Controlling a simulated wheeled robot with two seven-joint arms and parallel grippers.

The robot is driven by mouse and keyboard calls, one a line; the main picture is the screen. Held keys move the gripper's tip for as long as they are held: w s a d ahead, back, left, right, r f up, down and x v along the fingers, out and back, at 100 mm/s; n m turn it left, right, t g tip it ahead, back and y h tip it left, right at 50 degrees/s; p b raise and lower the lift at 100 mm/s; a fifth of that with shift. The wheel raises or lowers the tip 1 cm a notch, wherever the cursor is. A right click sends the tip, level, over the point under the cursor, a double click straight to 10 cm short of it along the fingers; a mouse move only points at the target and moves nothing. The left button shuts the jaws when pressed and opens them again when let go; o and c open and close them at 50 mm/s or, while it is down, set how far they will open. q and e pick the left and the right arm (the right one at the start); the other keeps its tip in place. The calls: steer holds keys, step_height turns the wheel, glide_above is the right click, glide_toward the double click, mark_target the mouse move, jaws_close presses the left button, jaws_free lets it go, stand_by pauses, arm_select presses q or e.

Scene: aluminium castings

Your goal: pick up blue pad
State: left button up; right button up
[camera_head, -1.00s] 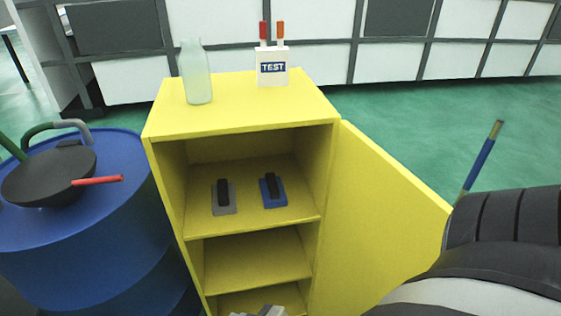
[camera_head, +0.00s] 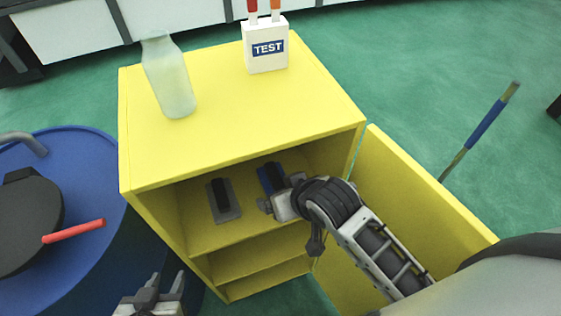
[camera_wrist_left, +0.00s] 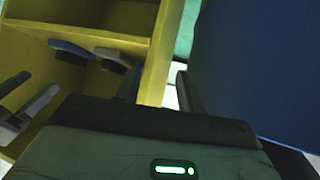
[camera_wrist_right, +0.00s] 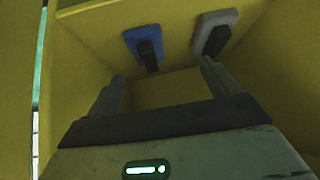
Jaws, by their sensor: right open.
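The blue pad (camera_head: 264,181) with a black handle sits on the upper shelf of the yellow cabinet (camera_head: 245,112). My right gripper (camera_head: 268,204) is open at the cabinet's front opening, just in front of the pad and partly covering it. The right wrist view shows the blue pad (camera_wrist_right: 133,41) ahead, beyond the open fingers (camera_wrist_right: 162,88) and apart from them, nearer the left finger. The left wrist view also shows the blue pad (camera_wrist_left: 70,49). My left gripper (camera_head: 152,292) is empty and open, outside the cabinet at lower left.
A grey pad (camera_head: 229,205) with a black handle lies left of the blue one. A glass bottle (camera_head: 172,80) and a white TEST box (camera_head: 265,58) stand on top. The open door (camera_head: 415,195) bounds the right side. A blue drum (camera_head: 95,225) stands left.

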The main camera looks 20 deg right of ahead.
mark_target(276, 177)
step_height(276, 177, up, 5)
steer(key=w+d+m+g+h+p, duration=0.1)
steer(key=w+h, duration=0.1)
steer(key=x, duration=1.6)
steer(key=shift+s+a+f, duration=0.15)
steer(key=shift+s+a, duration=0.15)
steer(key=c, duration=1.1)
